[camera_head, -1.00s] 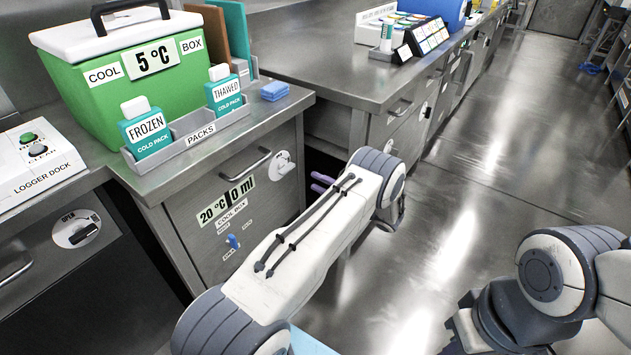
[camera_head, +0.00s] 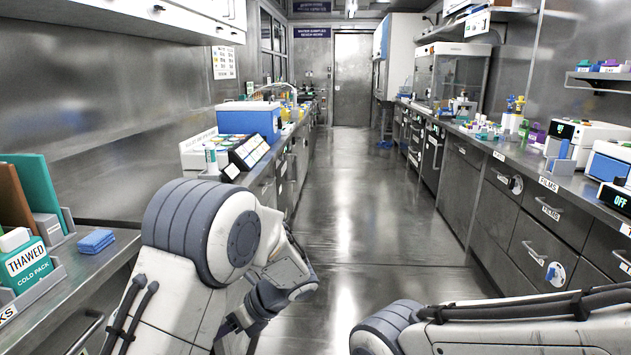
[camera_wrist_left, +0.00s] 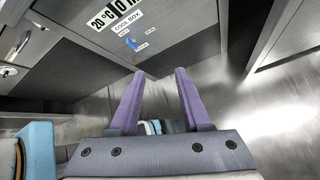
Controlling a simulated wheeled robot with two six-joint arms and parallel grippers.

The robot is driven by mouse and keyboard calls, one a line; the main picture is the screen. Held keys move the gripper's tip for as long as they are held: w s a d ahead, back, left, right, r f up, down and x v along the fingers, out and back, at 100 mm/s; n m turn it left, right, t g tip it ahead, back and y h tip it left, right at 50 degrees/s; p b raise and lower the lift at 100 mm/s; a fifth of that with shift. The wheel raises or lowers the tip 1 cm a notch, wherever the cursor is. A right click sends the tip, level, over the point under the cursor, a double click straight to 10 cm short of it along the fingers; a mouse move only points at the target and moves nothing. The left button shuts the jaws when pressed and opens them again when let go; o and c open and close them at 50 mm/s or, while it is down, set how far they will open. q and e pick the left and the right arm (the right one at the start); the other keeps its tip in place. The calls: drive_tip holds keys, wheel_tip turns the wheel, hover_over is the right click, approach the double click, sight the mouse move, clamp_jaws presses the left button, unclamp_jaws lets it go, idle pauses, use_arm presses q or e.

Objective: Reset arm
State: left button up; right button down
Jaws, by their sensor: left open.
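My left arm (camera_head: 205,240) comes in from the lower left in the head view and is bent at its elbow, with the forearm beyond it. Its jaws are hidden in that view. In the left wrist view, the two purple fingers of my left gripper (camera_wrist_left: 158,98) are apart and nothing is between them. They point toward the foot of a grey drawer front labelled COOL BOX (camera_wrist_left: 127,23). My right arm (camera_head: 500,325) crosses the lower right of the head view. Its gripper is out of the picture.
The left bench holds a THAWED cold pack (camera_head: 28,265), a blue sponge (camera_head: 96,241) and a blue box (camera_head: 249,120). The right bench carries a device reading OFF (camera_head: 612,170) and several bottles. The aisle floor (camera_head: 345,200) between the benches is clear up to the far door (camera_head: 352,80).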

use_arm(q)
drive_tip(key=s+d+r+n+h, duration=0.3)
drive_tip(key=s+d+n+h, duration=0.4)
drive_tip(key=s, duration=0.6)
drive_tip(key=s+d+r+n+h, duration=0.35)
drive_tip(key=s+d+n, duration=0.55)
drive_tip(key=s, duration=0.3)
wheel_tip(320, 180, up, 27)
drive_tip(key=p, duration=2.7)
drive_tip(key=shift+f+t, duration=0.2)
drive_tip(key=shift+t, duration=0.1)
drive_tip(key=shift+w+h, duration=0.1)
drive_tip(key=shift+h, duration=0.15)
